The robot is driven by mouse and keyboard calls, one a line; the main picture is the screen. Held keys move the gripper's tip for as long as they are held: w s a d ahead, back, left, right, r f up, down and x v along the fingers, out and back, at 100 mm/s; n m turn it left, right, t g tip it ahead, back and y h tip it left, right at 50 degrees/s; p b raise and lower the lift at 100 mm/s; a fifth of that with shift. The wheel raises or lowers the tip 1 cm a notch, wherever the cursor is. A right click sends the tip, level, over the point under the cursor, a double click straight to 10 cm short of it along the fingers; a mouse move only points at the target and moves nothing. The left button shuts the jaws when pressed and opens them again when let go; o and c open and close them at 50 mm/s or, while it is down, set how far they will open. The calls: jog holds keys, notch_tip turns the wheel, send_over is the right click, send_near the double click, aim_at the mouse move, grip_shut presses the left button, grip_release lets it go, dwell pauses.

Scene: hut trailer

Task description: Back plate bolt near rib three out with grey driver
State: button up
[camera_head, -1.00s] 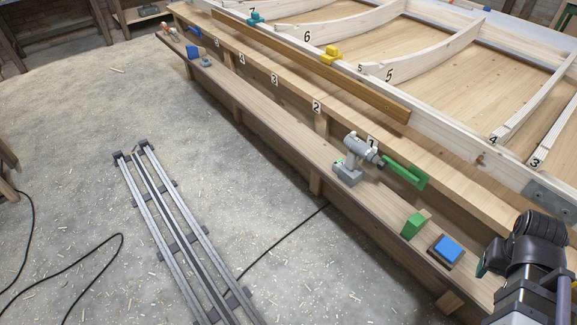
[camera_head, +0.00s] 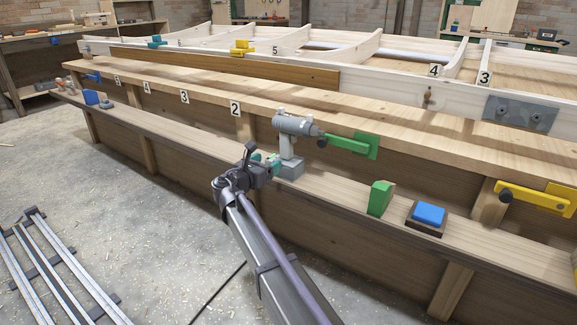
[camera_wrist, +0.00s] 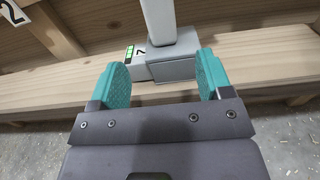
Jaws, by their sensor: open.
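The grey driver (camera_head: 290,135) stands upright on the lower ledge, its nose pointing right toward a green bracket. My gripper (camera_head: 264,162) is at the driver's left front side, low by its base. In the wrist view, the open teal fingers (camera_wrist: 162,70) point at the driver's base and handle (camera_wrist: 168,45), which show between and beyond the tips. I see no grip on it. A grey metal plate (camera_head: 520,113) with dark bolt heads is on the white frame's side, right of and below rib three's label (camera_head: 484,78). I cannot tell which bolt is the back one.
A green block (camera_head: 380,198) and a blue block on a dark base (camera_head: 429,214) sit on the ledge right of the driver. A green bracket (camera_head: 355,144) and a yellow bracket (camera_head: 535,197) are on the bench edge. Floor rails (camera_head: 60,275) lie at left.

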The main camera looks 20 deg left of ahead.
aim_at(283, 149)
jog(key=x, duration=0.5)
jog(key=shift+w+d+r, duration=0.1)
jog(key=shift+w+r, duration=0.1)
jog(key=shift+w, duration=0.15)
jog(key=x, duration=0.5)
jog(key=shift+r+p, duration=0.2)
jog(key=shift+p, duration=0.15)
grip_shut()
